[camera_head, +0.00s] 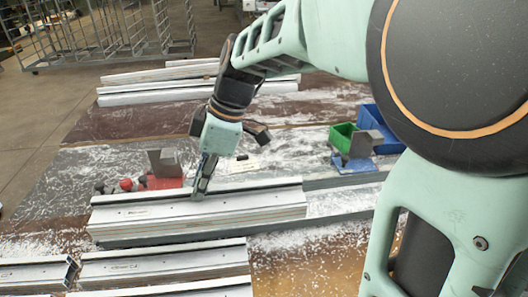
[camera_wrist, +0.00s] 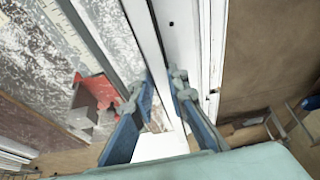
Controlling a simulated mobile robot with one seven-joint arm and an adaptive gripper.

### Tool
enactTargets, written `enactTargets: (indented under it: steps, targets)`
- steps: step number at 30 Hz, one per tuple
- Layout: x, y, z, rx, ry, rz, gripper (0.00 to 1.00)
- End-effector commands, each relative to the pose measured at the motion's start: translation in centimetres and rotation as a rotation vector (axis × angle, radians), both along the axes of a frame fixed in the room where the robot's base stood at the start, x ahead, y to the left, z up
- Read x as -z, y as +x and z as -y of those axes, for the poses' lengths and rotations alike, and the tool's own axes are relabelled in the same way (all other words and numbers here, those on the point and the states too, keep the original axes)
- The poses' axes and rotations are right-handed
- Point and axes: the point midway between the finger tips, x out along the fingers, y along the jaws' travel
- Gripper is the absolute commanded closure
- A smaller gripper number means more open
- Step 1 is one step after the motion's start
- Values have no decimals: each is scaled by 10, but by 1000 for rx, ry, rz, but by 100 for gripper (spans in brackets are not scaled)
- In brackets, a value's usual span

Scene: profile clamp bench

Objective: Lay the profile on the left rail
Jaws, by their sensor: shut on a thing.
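A long silvery-white profile (camera_head: 255,203) lies lengthwise left to right across the bench in the head view. My gripper (camera_head: 201,190) points down on its far upper edge near the middle, shut on it. In the wrist view my gripper (camera_wrist: 162,88) has its blue fingers on either side of a strip of the profile (camera_wrist: 182,40), which runs up the picture. A grey rail-like strip (camera_head: 345,180) continues right of the profile. The profile covers what lies beneath it, so I cannot tell whether it rests on the left rail or hangs just above.
A red clamp-like fixture (camera_head: 162,183) stands close behind the profile at left. Green (camera_head: 342,136) and blue (camera_head: 378,128) bins stand back right. More profiles (camera_head: 160,270) lie at the front and others (camera_head: 155,95) at the back. White shavings cover the bench.

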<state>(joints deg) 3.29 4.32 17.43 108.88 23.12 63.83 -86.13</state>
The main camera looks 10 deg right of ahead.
Motion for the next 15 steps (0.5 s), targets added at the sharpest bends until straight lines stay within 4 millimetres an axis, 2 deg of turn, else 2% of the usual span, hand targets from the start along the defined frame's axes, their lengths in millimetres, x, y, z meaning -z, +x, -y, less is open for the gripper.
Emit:
enactTargets:
  steps: [11, 15]
  targets:
    - [30, 57, 52, 7, 2, 0, 100]
    - [53, 72, 68, 5, 1, -2, 100]
